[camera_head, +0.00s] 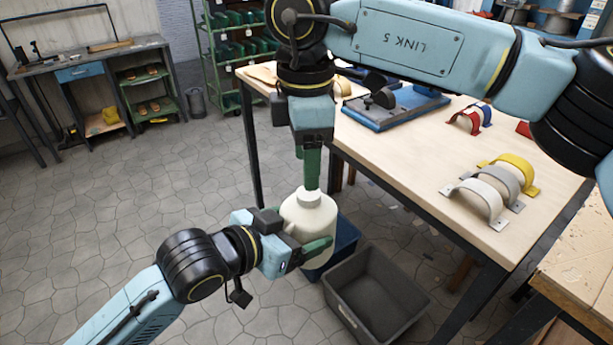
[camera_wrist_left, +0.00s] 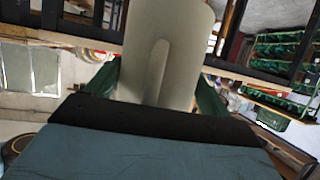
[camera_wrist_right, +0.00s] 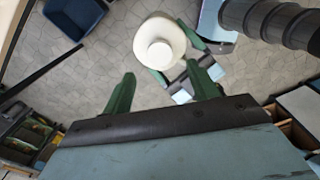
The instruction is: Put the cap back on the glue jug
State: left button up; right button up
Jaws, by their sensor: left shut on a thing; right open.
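The cream-white glue jug (camera_head: 309,226) is held upright off the floor, in front of the work table. My left gripper (camera_head: 310,243) is shut on its body; in the left wrist view the jug (camera_wrist_left: 165,45) stands between the green fingers. A round white cap (camera_head: 308,198) sits on top of the jug; it also shows from above in the right wrist view (camera_wrist_right: 160,53). My right gripper (camera_head: 311,182) points down just above the cap. In the right wrist view its fingers (camera_wrist_right: 163,82) are spread with nothing between them.
A grey bin (camera_head: 340,303) and a blue bin (camera_head: 345,240) stand on the floor below and right of the jug. The work table (camera_head: 405,165) holds a blue fixture (camera_head: 395,107) and several curved strap pieces (camera_head: 487,193). The floor at left is clear.

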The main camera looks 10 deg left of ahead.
notch_tip(320, 180, up, 7)
dwell(0.3)
jog(key=shift+f, duration=0.1)
dwell(0.4)
